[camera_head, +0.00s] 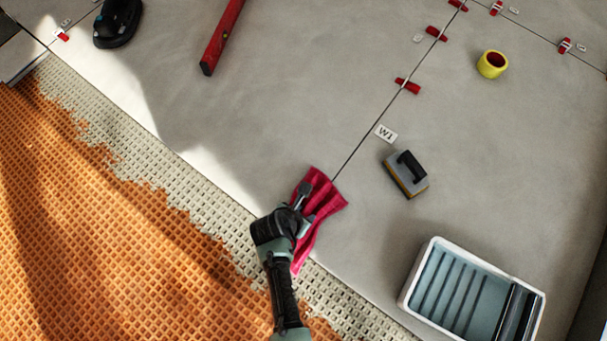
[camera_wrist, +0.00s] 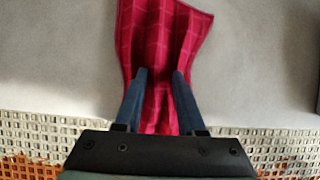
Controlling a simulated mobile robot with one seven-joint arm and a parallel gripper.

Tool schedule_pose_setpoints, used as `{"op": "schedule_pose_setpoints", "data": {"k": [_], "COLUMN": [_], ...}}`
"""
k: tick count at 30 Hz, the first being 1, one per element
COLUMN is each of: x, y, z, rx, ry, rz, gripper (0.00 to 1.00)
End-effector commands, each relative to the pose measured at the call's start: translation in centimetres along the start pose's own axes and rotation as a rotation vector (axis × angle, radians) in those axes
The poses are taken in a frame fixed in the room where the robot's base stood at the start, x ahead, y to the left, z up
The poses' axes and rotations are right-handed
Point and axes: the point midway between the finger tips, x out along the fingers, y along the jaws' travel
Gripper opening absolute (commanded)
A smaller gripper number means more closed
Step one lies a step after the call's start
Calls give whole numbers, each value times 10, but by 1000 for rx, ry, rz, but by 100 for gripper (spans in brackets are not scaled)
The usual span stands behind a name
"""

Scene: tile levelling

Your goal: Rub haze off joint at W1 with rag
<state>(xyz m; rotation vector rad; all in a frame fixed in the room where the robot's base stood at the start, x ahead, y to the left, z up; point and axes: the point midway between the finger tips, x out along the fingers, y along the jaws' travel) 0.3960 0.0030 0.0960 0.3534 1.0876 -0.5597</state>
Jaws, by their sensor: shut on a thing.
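The rag (camera_head: 323,191) is crimson with a faint check pattern. It hangs from my gripper (camera_head: 304,189) over the front edge of the grey tiles, at the near end of the joint (camera_head: 358,147). In the wrist view the rag (camera_wrist: 163,40) lies between the two fingers of my gripper (camera_wrist: 159,78), which is shut on it. The rag hides the joint's near end. I cannot tell whether the rag presses on the tile. The W1 label (camera_head: 386,133) lies just right of the joint, farther up. Haze along the joint is too faint to make out.
A grout float (camera_head: 405,174) and a white wash tray (camera_head: 415,289) stand to the right. Red levelling clips (camera_head: 407,86) sit along the joint beyond W1. Yellow tape (camera_head: 492,64), a red level (camera_head: 222,36) and a black tool (camera_head: 117,23) lie farther back. Orange matting (camera_head: 90,210) lies at front left.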

Motion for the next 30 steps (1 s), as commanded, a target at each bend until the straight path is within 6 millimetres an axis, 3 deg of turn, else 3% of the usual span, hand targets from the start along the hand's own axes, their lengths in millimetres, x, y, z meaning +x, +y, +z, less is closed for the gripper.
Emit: {"op": "schedule_pose_setpoints", "data": {"k": [30], "x": [6], "y": [0], "z": [-2], "rx": [1], "ry": [-1], "rz": [1], "gripper": [0]}}
